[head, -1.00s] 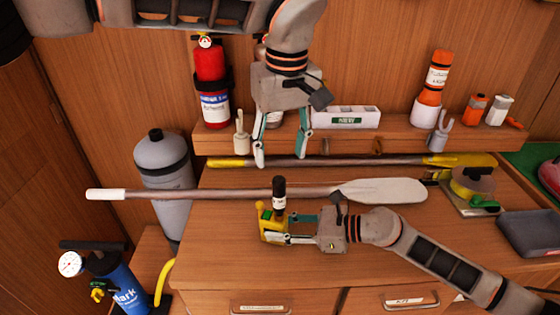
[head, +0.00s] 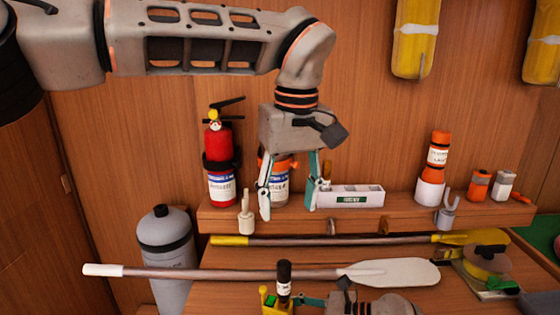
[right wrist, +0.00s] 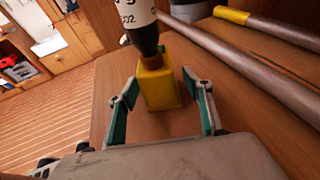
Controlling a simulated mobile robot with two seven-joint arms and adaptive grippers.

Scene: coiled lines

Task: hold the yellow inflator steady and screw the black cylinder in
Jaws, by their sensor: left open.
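The yellow inflator (head: 268,298) is at the bottom of the head view, and its yellow body (right wrist: 160,85) stands on the bench in the right wrist view. The black cylinder (head: 284,274), with a white printed band, stands upright on top of it. Its lower end (right wrist: 145,40) meets the inflator's top; how far it is screwed in I cannot tell.
A paddle (head: 210,273) lies behind the cylinder, with a second paddle (head: 320,241) farther back. The shelf (head: 400,217) behind carries a red extinguisher (head: 219,160), a white box (head: 350,196) and an orange flashlight (head: 437,157). A grey tank (head: 167,245) stands at left.

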